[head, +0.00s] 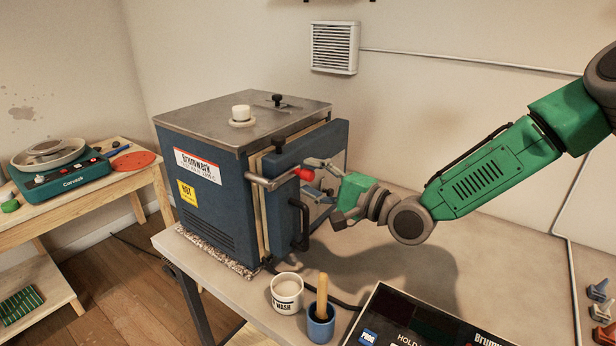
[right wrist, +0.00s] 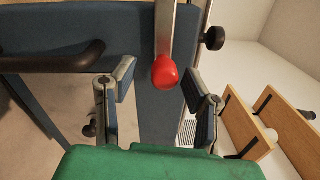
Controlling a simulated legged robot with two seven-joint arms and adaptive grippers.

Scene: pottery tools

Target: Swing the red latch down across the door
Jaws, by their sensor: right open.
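The blue kiln (head: 215,205) stands on the grey table, with its thick door (head: 325,145) on the right side. The door has a black handle (head: 300,225). A pale strip shows between body and door. The latch is a metal bar with a red knob (head: 304,174), roughly level in the head view. My right gripper (head: 314,177) is open at the knob. In the right wrist view the red knob (right wrist: 165,72) sits between the two spread fingers (right wrist: 158,82), with gaps on both sides. My left gripper is out of view.
A white cup (head: 287,293) and a blue pot with a wooden tool (head: 321,322) stand at the table's front edge. A dark control panel (head: 410,325) lies right of them. Small coloured pieces (head: 600,300) sit at the far right.

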